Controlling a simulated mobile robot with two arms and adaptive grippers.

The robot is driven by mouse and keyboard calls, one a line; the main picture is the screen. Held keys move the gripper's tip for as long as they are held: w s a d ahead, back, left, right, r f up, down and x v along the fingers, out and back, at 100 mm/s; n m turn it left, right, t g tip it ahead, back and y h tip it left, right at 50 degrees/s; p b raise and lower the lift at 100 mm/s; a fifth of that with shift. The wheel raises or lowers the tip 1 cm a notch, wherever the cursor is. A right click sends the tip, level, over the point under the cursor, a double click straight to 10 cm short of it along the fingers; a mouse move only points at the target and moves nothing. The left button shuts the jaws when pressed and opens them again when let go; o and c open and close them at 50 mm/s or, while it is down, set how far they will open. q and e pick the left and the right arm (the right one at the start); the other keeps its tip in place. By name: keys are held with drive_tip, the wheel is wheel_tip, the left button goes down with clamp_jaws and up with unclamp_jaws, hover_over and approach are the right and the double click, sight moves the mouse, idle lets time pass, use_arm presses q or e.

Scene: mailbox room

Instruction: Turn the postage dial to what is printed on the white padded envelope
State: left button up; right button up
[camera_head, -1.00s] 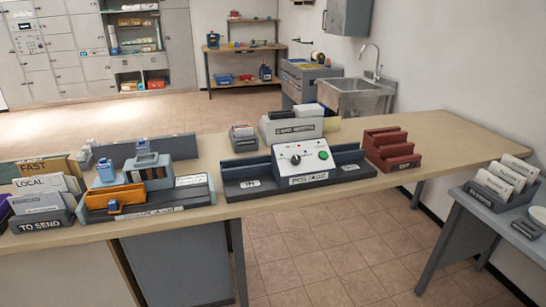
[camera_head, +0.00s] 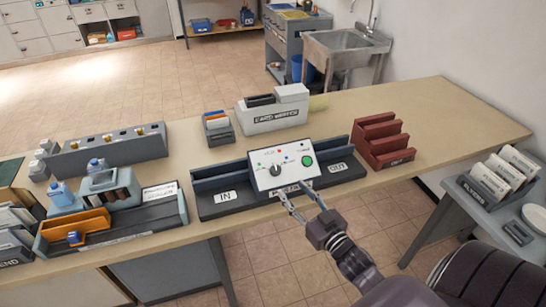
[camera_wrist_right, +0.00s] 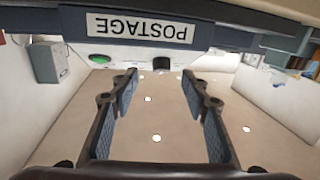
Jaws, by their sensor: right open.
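The postage machine (camera_head: 287,148) stands on the counter with a white sloping panel. Its dark dial (camera_head: 274,170) is at the panel's lower left and a green button (camera_head: 307,160) is at the right. The dial's setting is too small to read. My right gripper (camera_head: 297,190) is open and empty, just in front of the panel's lower edge. In the right wrist view the POSTAGE label (camera_wrist_right: 140,27) is upside down, and the dial (camera_wrist_right: 161,63) shows beyond and between the open fingers. I cannot pick out a white padded envelope. My left gripper is out of view.
An IN tray (camera_head: 228,196) and an OUT tray (camera_head: 339,168) flank the machine. A red rack (camera_head: 380,138) stands to the right, and a card writer (camera_head: 272,115) behind. White envelopes stand in a grey holder (camera_head: 465,184) on the side table. Bare counter lies at the back right.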

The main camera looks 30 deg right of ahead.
sight(278, 171)
drive_tip(key=w+p, duration=0.1)
drive_tip(key=w, duration=0.2)
drive_tip(key=w+r, duration=0.1)
drive_tip(key=w, duration=0.2)
drive_tip(key=shift+w+r+p, duration=0.15)
drive_tip(key=shift+w+p, duration=0.2)
drive_tip(key=shift+w, duration=0.3)
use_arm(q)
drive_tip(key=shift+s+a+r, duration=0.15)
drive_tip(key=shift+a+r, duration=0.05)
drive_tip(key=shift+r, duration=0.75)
use_arm(e)
drive_tip(key=shift+w, duration=0.1)
clamp_jaws()
